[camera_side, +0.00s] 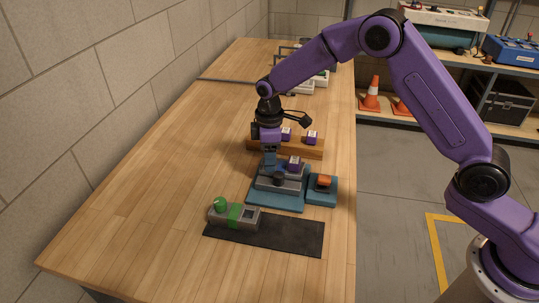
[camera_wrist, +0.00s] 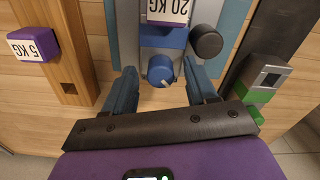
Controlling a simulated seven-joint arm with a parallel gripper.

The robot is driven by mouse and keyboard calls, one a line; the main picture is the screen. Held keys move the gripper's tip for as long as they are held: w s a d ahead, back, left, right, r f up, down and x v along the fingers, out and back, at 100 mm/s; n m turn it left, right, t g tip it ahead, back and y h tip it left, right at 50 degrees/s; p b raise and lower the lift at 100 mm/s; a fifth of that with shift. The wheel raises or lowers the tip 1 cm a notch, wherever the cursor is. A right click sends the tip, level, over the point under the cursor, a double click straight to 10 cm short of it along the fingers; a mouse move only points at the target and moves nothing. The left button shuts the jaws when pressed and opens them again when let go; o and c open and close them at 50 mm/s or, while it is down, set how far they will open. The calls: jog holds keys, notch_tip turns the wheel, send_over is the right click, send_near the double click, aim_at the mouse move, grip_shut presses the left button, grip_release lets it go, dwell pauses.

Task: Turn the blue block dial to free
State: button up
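The blue dial (camera_wrist: 160,70) is a round knob with a small white mark near its lower right edge. It sits at the end of a blue block (camera_wrist: 164,38) in the wrist view. I see no readable "free" marking. My gripper (camera_side: 269,162) is low over the grey and blue device (camera_side: 272,202) in the side view. In the wrist view its two blue fingers (camera_wrist: 160,78) are apart, one on each side of the dial, with gaps visible. In the side view the gripper hides the dial.
A purple 20 KG weight (camera_wrist: 167,10) and a black knob (camera_wrist: 206,42) are close to the dial. A wooden rack (camera_side: 258,146) holds purple weights.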

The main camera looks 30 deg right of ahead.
notch_tip(320, 180, up, 18)
jog(key=shift+f, duration=0.25)
dwell(0.5)
jog(key=shift+s, duration=0.1)
